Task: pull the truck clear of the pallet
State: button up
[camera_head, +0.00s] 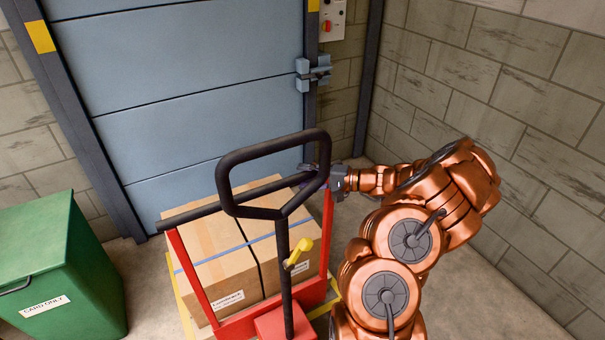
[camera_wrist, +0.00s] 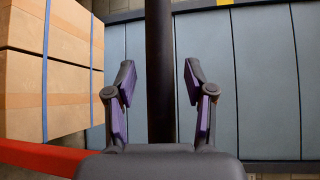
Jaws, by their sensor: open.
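The truck has a red frame (camera_head: 200,283) with a black cross bar (camera_head: 205,213) along its top. A black loop handle (camera_head: 226,160) on a post with a yellow lever (camera_head: 299,254) rises in front. The pallet (camera_head: 180,300) shows only as yellowish edges beneath strapped cardboard boxes (camera_head: 210,260). My gripper (camera_head: 334,181) is at the right end of the cross bar. In the wrist view my gripper (camera_wrist: 158,82) is open, with purple pads apart. A dark bar (camera_wrist: 160,45) lines up between the fingers; contact cannot be told. The boxes (camera_wrist: 45,75) and red frame (camera_wrist: 40,156) show at left.
A blue-grey panelled door (camera_head: 200,90) with a dark frame stands behind the load. A green bin (camera_head: 50,260) labelled "CARD ONLY" is at left. Block walls (camera_head: 500,90) close the right side. Bare floor (camera_head: 490,300) shows at the lower right.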

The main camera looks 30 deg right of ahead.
jog(key=shift+w+a, duration=0.4)
jog(key=shift+w, duration=0.05)
grip_shut()
dwell(0.6)
